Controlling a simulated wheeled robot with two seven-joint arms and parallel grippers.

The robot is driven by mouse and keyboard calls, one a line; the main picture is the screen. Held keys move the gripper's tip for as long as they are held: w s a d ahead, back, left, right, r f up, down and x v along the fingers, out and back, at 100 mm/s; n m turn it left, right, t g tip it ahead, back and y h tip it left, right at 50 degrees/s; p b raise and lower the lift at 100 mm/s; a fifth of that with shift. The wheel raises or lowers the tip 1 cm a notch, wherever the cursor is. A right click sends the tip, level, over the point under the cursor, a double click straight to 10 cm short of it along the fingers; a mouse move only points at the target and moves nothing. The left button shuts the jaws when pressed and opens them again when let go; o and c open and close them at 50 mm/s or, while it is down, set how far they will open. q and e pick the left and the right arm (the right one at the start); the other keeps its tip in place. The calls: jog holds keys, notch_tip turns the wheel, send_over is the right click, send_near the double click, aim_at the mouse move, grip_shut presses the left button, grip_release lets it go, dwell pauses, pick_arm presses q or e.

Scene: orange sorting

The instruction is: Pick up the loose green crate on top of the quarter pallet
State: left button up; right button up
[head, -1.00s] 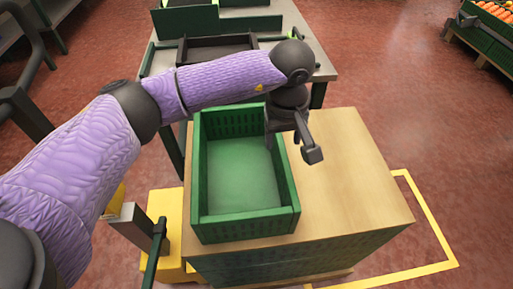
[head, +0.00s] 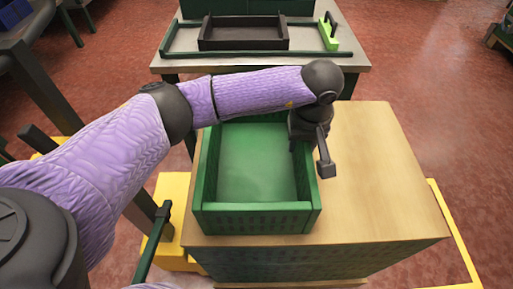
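The empty green crate (head: 258,219) stands upright on the wooden top (head: 375,175) of the quarter pallet, toward its left side. My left arm reaches across above the crate's far part and hides some of its far wall. My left gripper (head: 310,155) is at the crate's right wall, pointing down. Its fingers are apart, one at the inner side of that wall and one outside it to the right. Contact with the wall cannot be made out. My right gripper is not in view.
Behind stands a grey table (head: 345,62) with a dark tray (head: 243,43) and a green and black tool (head: 328,30). Yellow parts (head: 168,220) lie left of the pallet. The pallet top right of the crate is bare.

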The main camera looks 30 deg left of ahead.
pick_arm(q)
grip_shut()
dwell(1.1)
